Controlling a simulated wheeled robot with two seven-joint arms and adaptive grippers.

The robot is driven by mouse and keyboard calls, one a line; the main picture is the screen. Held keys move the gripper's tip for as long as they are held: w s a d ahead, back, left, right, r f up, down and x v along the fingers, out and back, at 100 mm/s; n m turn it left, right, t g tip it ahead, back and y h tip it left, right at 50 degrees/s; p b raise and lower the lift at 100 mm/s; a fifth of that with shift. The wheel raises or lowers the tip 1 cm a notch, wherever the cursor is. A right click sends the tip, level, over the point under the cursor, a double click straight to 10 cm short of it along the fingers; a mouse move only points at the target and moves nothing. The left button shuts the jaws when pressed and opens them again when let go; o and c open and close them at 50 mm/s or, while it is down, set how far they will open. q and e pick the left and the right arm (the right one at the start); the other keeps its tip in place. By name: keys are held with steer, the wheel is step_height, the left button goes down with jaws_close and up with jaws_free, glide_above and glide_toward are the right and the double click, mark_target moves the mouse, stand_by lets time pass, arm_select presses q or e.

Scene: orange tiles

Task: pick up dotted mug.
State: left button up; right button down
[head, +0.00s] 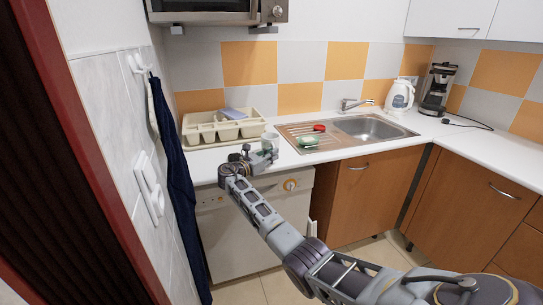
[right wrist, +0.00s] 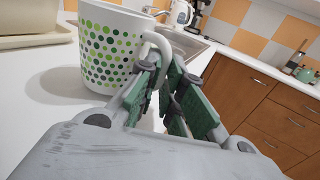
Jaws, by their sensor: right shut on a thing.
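The dotted mug (right wrist: 106,48) is white with green dots and stands upright at the counter's front edge. In the head view the mug (head: 270,140) is small, just beyond my right gripper (head: 262,157). In the right wrist view the green-padded fingers of the gripper (right wrist: 168,68) are shut on the mug's handle (right wrist: 158,45), at the right side of the mug. A shadow lies on the counter left of the mug; I cannot tell whether its base touches the counter. My left gripper is not in view.
A cream dish rack (head: 222,128) with compartments stands behind and left of the mug. To the right is the sink (head: 372,128), with a red item (head: 319,128) and a green item (head: 308,141) on its drainboard. A kettle (head: 399,97) and coffee maker (head: 437,90) stand farther right.

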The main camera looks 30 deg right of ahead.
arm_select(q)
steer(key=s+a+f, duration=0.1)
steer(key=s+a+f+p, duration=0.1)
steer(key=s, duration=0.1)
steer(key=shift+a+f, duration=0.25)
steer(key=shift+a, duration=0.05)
arm_select(e)
step_height(320, 180, up, 9)
steer(key=shift+r, duration=0.2)
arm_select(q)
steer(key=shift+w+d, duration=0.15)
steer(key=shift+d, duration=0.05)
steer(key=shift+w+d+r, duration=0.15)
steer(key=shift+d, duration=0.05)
arm_select(e)
steer(key=shift+w, duration=0.15)
